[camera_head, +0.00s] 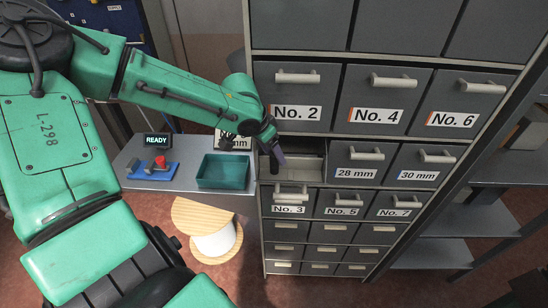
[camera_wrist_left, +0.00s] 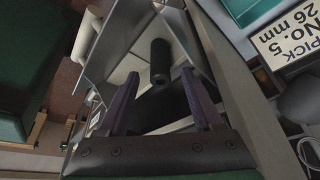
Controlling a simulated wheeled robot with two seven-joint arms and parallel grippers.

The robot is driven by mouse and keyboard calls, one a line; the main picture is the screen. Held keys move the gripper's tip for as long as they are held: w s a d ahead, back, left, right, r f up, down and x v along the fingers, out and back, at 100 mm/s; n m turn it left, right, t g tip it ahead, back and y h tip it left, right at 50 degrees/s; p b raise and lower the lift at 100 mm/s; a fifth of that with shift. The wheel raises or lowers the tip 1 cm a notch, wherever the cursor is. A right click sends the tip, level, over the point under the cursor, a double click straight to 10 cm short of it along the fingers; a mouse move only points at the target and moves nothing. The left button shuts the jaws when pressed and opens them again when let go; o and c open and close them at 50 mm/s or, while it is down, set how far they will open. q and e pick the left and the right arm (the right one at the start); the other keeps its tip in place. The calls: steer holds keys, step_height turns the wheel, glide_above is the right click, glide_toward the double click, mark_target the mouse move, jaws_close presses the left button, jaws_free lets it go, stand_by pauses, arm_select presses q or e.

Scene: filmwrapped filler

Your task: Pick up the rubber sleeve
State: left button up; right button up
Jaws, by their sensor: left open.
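The rubber sleeve (camera_wrist_left: 160,62) is a short black tube with a hole in its near end. In the left wrist view it lies in a light grey open drawer (camera_wrist_left: 190,42), ahead of my left gripper (camera_wrist_left: 165,98). The two purple fingers are wide apart and nothing is between their tips; the sleeve shows just beyond them. In the head view my left gripper (camera_head: 273,155) is over the left end of the open drawer (camera_head: 312,166). My gripper hides much of that spot, and I cannot clearly separate the sleeve from the dark finger there. My right gripper is not in view.
A cabinet of grey labelled drawers (camera_head: 381,102) surrounds the open one. To its left, a side table holds a teal tray (camera_head: 223,172), a red-and-blue fixture (camera_head: 158,165) and a READY display (camera_head: 157,140). A pick sign (camera_wrist_left: 290,38) reads No. 5, 26 mm.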

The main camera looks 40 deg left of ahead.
arm_select(q)
steer(key=shift+w, duration=0.1)
jaws_close()
steer(key=shift+d+r, duration=0.1)
